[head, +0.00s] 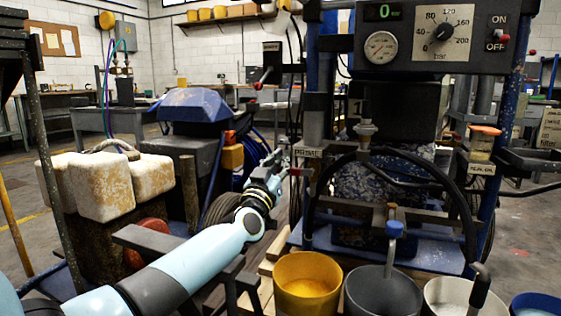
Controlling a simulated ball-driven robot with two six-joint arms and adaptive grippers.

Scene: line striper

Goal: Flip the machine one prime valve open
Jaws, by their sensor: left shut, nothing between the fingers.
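The striping machine (445,75) stands at the right, with a "1" plate on its frame. Its prime valve (299,171) shows as a small red handle just below the "PRIME" label (308,153) on the machine's left side. My left arm reaches in from the lower left. Its gripper (283,160) is shut and empty, just left of the prime valve and close to it. I cannot tell whether they touch. The gripper partly covers the valve area, so the handle's exact angle is unclear. My right gripper is not in view.
A yellow bucket (307,285), a dark grey bucket (383,292) and a white bucket (455,297) stand in front of the machine. A black hose loops across its front. Pale stained jugs (103,187) stand at the left, near a blue-topped machine (190,106).

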